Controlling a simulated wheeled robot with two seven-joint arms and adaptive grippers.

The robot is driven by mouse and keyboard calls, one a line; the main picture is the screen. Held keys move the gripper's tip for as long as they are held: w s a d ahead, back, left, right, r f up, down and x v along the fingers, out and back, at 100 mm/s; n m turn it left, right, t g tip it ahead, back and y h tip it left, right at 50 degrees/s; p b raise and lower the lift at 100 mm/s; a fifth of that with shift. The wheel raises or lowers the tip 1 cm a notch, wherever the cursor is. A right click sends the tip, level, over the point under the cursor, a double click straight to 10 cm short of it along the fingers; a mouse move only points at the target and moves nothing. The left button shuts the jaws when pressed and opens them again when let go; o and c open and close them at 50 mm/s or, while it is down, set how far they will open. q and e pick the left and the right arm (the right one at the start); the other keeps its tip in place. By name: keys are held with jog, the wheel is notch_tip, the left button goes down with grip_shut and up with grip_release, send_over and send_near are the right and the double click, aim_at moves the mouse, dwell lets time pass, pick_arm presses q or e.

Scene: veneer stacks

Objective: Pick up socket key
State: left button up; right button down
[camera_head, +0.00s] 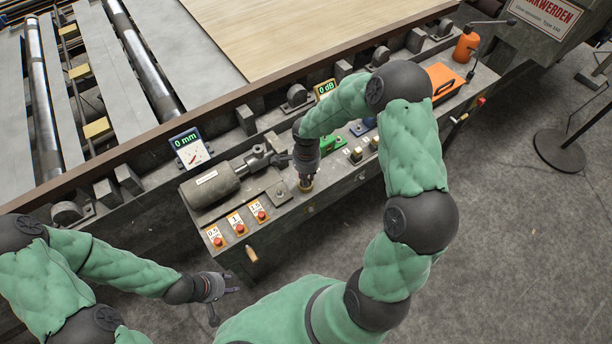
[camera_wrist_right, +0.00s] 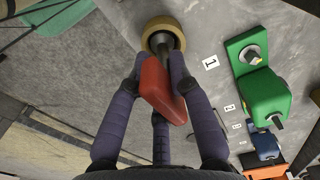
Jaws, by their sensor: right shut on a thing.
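The socket key (camera_wrist_right: 158,85) has a red handle and a dark metal shaft, as seen in the right wrist view. Its shaft runs to a round tan ring (camera_wrist_right: 163,31) on the grey bench surface; I cannot tell how deep the end sits in it. My right gripper (camera_wrist_right: 160,85) is shut on the red handle, with fingers on both sides of it. In the head view the right gripper (camera_head: 306,180) points down over the ring at the bench's front edge, and hides most of the key. My left gripper (camera_head: 226,304) is open and empty, low in front of the bench.
Green blocks (camera_wrist_right: 265,95) with metal studs and a blue block (camera_wrist_right: 266,146) stand beside the key, near number labels. A grey cylinder (camera_head: 213,186), a 0 mm display (camera_head: 187,146) and red buttons (camera_head: 239,224) lie left. An orange case (camera_head: 445,82) stands right.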

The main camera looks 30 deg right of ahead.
jog(key=shift+r, duration=0.1)
jog(key=shift+r, duration=0.25)
jog(key=r, duration=0.1)
jog(key=r+p, duration=0.1)
jog(key=r, duration=0.1)
jog(key=shift+a+r, duration=0.1)
jog(key=shift+a, duration=0.2)
jog(key=s+a+r+p, duration=0.35)
jog(key=a+r, duration=0.55)
jog(key=a, duration=0.3)
jog(key=w+d+f+b, duration=0.3)
jog(key=w+b, duration=0.1)
jog(key=b, duration=0.3)
jog(key=shift+w, duration=0.25)
